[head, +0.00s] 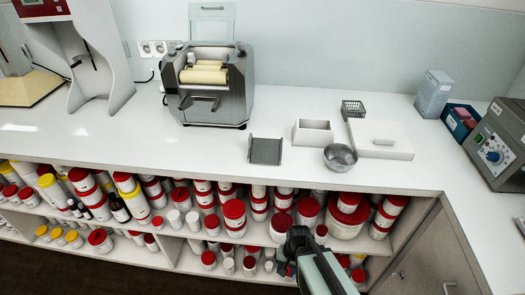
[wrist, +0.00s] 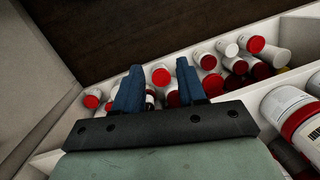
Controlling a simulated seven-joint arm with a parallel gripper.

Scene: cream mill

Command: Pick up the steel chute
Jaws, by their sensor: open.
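The steel chute (head: 265,150) is a small dark grey, open tray-like piece with raised sides. It lies on the white counter near its front edge, in front of the roller mill (head: 208,85). My gripper (head: 288,262) is low at the front of the counter, below and a little right of the chute, well apart from it. In the wrist view my gripper (wrist: 160,70) shows two blue fingers spread apart with nothing held between them. The wrist view shows shelf jars and dark floor, not the chute.
Shelves under the counter hold many red-lidded jars (head: 234,212), close to my gripper. The counter left of the chute is clear.

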